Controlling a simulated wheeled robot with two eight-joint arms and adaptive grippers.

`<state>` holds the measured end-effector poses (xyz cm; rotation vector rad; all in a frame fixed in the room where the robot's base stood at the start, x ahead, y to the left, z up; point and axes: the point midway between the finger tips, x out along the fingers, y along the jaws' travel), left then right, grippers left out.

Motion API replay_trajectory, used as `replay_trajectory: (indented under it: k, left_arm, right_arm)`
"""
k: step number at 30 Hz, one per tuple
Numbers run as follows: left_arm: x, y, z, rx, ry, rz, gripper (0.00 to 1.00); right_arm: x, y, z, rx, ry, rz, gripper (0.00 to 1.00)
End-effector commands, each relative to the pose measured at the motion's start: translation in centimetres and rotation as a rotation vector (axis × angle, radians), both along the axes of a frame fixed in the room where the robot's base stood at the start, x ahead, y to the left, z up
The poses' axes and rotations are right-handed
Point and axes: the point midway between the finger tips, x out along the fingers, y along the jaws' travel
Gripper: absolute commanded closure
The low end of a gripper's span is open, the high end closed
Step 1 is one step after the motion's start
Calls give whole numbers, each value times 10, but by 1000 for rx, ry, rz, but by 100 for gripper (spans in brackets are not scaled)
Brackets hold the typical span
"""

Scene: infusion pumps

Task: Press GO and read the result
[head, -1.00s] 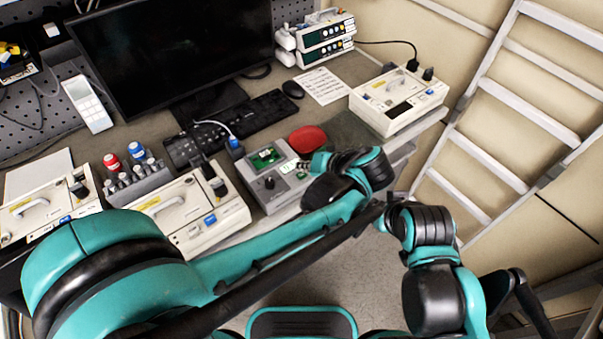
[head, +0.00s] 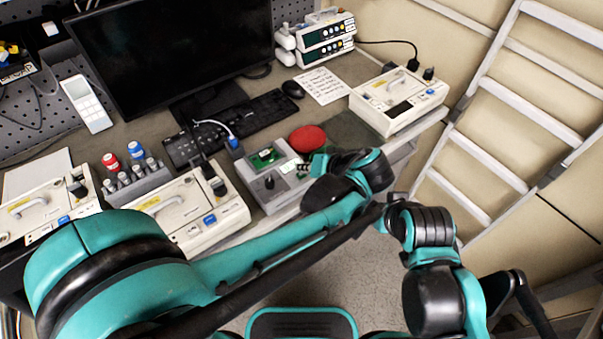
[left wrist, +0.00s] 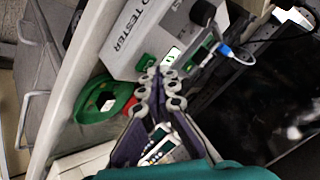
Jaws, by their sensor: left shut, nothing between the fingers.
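The grey tester (head: 272,187) stands near the desk's front edge, with a green circuit board (head: 265,157) and a black knob on top. In the left wrist view the tester's lettered face (left wrist: 125,42) shows, with a small pale-lit panel and a green part (left wrist: 145,62) beside it. My left gripper (head: 304,168) is at the tester's right side. Its shut, empty fingertips (left wrist: 168,82) are close to the green part; I cannot tell whether they touch. The GO label and any result are not readable. My right gripper is not in view.
A red round object (head: 307,138) lies behind my left gripper. A cream pump-like case (head: 197,205) stands left of the tester and another (head: 398,100) at the right. The keyboard (head: 228,130) and dark monitor (head: 170,45) are behind. A ladder (head: 500,120) leans at the right.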

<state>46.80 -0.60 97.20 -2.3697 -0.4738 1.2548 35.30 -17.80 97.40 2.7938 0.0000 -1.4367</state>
Motion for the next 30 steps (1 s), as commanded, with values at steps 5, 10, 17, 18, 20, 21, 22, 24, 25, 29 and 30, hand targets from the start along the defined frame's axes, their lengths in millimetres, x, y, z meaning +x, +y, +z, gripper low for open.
replay_trajectory:
  k: [5, 10, 17, 18, 20, 21, 22, 24, 25, 29, 30]
  left_arm:
    - [0, 0, -1, 0, 0, 0, 100]
    - [0, 0, -3, 0, 0, 0, 100]
    - [0, 0, -6, 0, 0, 0, 100]
    - [0, 0, -7, 0, 0, 0, 100]
    - [0, 0, -7, 0, 0, 0, 100]
    - [0, 0, -8, 0, 0, 0, 100]
    - [0, 0, -8, 0, 0, 0, 100]
    - [0, 0, -8, 0, 0, 0, 100]
    - [0, 0, -8, 0, 0, 0, 100]
    - [0, 0, -8, 0, 0, 0, 100]
    - [0, 0, -8, 0, 0, 0, 100]
  right_arm:
    - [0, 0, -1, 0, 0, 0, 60]
    - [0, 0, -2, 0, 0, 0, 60]
    - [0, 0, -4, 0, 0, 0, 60]
    - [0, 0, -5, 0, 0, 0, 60]
    - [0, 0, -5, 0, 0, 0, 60]
    - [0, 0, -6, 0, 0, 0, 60]
    - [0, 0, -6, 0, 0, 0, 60]
    - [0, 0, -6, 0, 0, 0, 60]
    - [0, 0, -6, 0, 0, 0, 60]
    - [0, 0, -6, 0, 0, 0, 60]
    - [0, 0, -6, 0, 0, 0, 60]
